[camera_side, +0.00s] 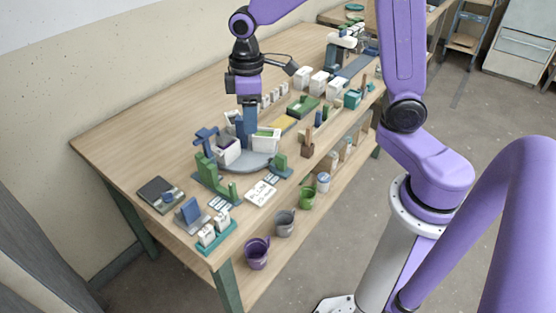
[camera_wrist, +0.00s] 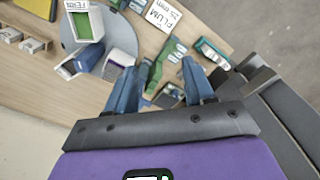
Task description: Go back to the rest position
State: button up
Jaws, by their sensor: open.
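My gripper (camera_side: 247,128) is above the work table, over the back part of a round grey plate. In the wrist view its two blue fingers (camera_wrist: 160,88) stand apart with nothing between them. In the wrist view the green-topped box (camera_wrist: 83,22) has a FERN label.
A white card (camera_side: 260,194) reading PLUM 25 mm lies near the front edge. Green and blue stands (camera_side: 212,176) crowd the plate's left side. Several white boxes (camera_side: 302,77) stand farther back. The wooden table (camera_side: 140,137) is bare at back left.

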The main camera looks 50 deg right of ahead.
jog(key=s+d+n, duration=0.2)
jog(key=s+n, duration=0.1)
jog(key=s, duration=2)
jog(key=shift+s+d+r+n, duration=0.25)
jog(key=shift+s+r+n, duration=0.1)
jog(key=shift+r+n, duration=0.05)
